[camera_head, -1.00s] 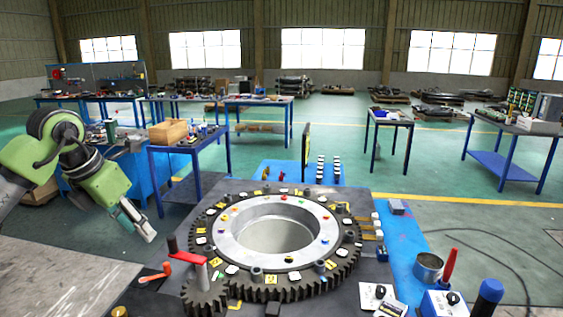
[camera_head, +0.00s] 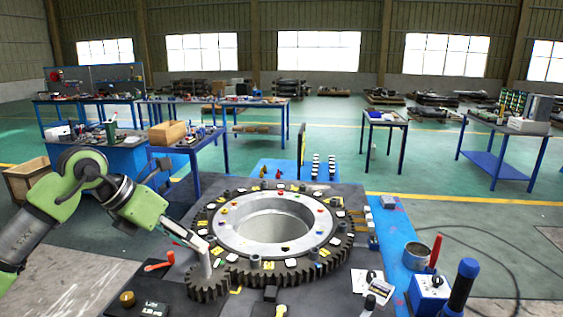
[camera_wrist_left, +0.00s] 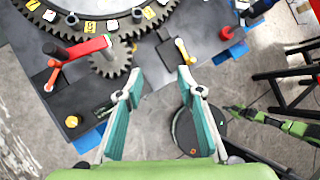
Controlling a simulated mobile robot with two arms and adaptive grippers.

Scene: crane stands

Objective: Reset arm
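My left gripper (camera_head: 203,245) reaches in from the left in the head view, with its fingertips in front of the small dark gear (camera_head: 208,285) and its post. In the left wrist view, the gripper (camera_wrist_left: 158,78) has its two teal fingers spread apart with nothing between them. The small gear (camera_wrist_left: 110,65) and the red lever (camera_wrist_left: 82,49) lie beyond the left finger there. The red lever does not show clearly in the head view. My right gripper is not in view.
A large toothed ring (camera_head: 340,250) lies on the dark bench plate beside the small gear. An orange handle (camera_head: 160,263) and a brass knob (camera_head: 127,298) are at the plate's left. A metal cup (camera_head: 416,255) and a blue-handled tool (camera_head: 463,283) stand on the right.

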